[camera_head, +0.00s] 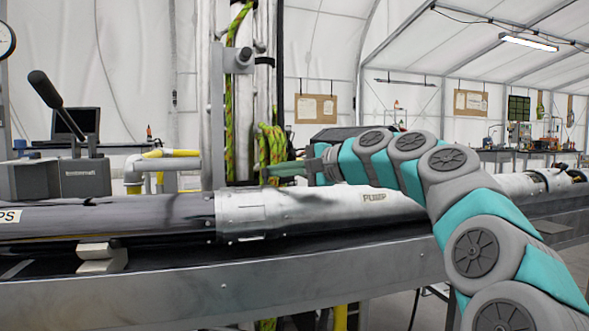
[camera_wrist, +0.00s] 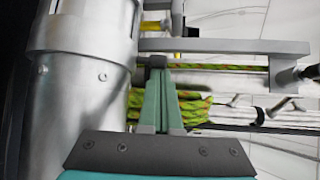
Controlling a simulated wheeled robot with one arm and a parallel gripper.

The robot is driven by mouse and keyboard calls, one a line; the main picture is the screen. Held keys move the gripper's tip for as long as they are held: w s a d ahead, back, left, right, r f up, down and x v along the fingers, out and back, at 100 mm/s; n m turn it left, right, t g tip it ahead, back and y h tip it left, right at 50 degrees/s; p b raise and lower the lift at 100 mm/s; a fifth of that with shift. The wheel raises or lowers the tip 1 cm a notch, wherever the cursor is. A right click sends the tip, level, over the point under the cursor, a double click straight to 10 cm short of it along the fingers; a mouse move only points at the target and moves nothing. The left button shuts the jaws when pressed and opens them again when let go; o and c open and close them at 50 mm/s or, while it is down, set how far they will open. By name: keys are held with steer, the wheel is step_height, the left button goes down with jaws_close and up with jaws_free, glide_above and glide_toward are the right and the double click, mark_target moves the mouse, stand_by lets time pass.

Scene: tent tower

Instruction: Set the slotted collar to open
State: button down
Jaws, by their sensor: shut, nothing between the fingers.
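A silver riveted sleeve (camera_head: 240,216) sits around the long horizontal tube, left of the PUMP label; it may be the slotted collar, but I cannot make out a clear slot. In the wrist view a silver metal cylinder (camera_wrist: 82,85) with a rim and rivets fills the left side. My gripper (camera_head: 272,171) is above the tube, its teal fingers pointing left. In the wrist view the fingers of my gripper (camera_wrist: 156,66) are together and empty, just right of the cylinder. I cannot tell whether the tips touch anything.
A post with green-yellow rope (camera_head: 272,145) stands behind the tube, near my gripper. A grey bar (camera_wrist: 225,46) crosses beyond my fingertips in the wrist view. A grey vise-like device with a black handle (camera_head: 46,90) is at the left. The metal rail (camera_head: 225,285) runs along the front.

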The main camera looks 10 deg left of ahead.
steer(key=shift+w+a+f, duration=0.1)
steer(key=shift+w+a, duration=0.1)
steer(key=shift+a, duration=0.3)
steer(key=shift+s+f+b, duration=0.1)
steer(key=shift+b, duration=0.3)
